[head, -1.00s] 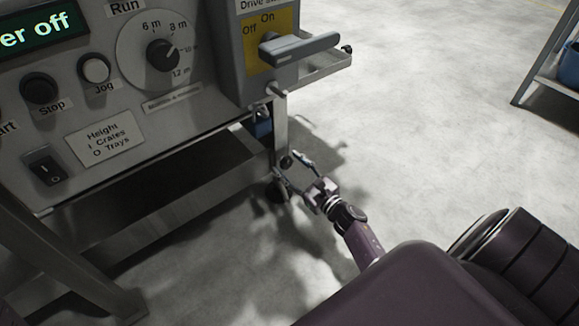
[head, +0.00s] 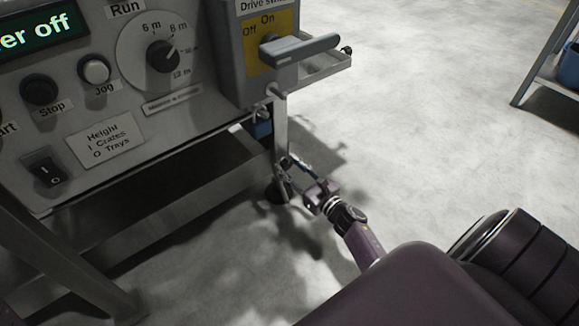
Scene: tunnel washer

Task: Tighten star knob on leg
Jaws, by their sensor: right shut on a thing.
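The machine's leg (head: 281,138) stands below the drive switch box at the right front corner, with a dark foot (head: 277,191) on the floor. The dark star knob (head: 286,163) is on this leg, small and partly hidden by the fingers. My right gripper (head: 287,174) reaches in from the lower right and is shut on the knob. Its fingers are at the leg. My left gripper is not in view.
The control panel has a drive switch handle (head: 305,48) jutting out above my right gripper, and a small tray (head: 325,66) beside it. A lower beam (head: 160,213) runs left under the machine. The floor (head: 440,130) to the right is clear. A shelf (head: 548,75) stands at the far right.

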